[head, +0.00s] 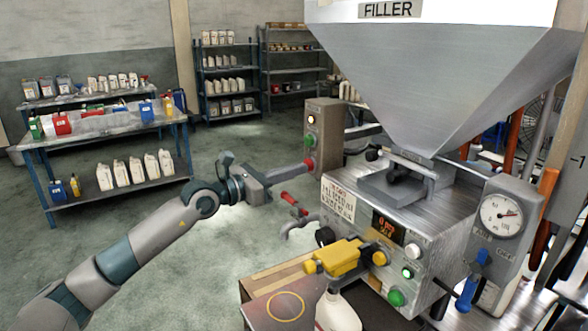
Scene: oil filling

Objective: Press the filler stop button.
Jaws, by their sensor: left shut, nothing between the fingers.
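The filler is a large steel machine with a cone hopper (440,80) labelled FILLER. My right gripper is not in view.
The filler's front panel has a lit display (384,228) and several buttons. A red-handled lever (292,200) lies below my gripper. A yellow block (336,258) sits above a white bottle (338,312). Shelves with bottles (223,75) and a bench (100,128) stand behind. The floor between is clear.

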